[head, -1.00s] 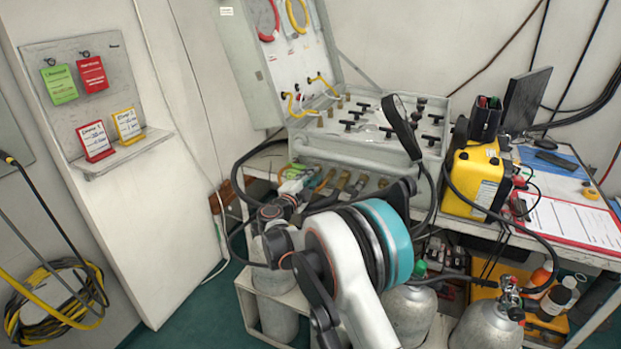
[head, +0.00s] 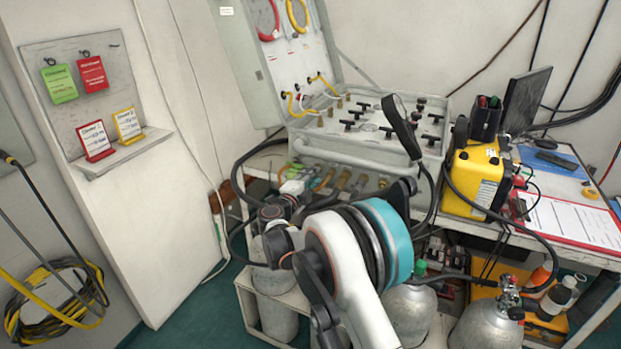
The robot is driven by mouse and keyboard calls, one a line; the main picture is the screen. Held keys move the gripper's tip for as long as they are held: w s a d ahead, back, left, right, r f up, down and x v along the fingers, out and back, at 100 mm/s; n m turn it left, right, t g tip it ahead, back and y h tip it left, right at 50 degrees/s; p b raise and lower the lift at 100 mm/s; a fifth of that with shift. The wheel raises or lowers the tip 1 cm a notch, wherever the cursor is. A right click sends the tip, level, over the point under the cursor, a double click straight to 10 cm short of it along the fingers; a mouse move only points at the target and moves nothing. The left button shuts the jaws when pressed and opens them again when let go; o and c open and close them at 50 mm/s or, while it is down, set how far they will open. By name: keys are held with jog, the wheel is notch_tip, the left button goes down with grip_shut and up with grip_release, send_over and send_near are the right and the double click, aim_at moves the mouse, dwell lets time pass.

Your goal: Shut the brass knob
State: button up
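The diver air panel (head: 440,135) is an open grey case on the bench, with black T-handles and dark round knobs on its top face. Small brass fittings (head: 343,179) line its front side, with hoses among them. I cannot tell which brass piece is the knob; my arm covers part of that front side. My arm reaches up from the bottom, and its far end, with my gripper (head: 291,188), is at the left of the panel's front. The fingers are too small and too hidden to show whether they are open or touching anything.
A yellow case (head: 473,181) and a clipboard (head: 575,222) are on the bench right of the panel. Grey cylinders (head: 487,326) stand below, with a black hose across them. A tag board (head: 82,95) is on the left wall.

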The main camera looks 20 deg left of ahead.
jog(key=shift+s, duration=0.1)
jog(key=s+a, duration=0.1)
jog(key=s, duration=1)
jog(key=shift+s, duration=0.4)
jog(key=shift+o, duration=0.2)
jog(key=shift+r, duration=0.1)
dwell(0.7)
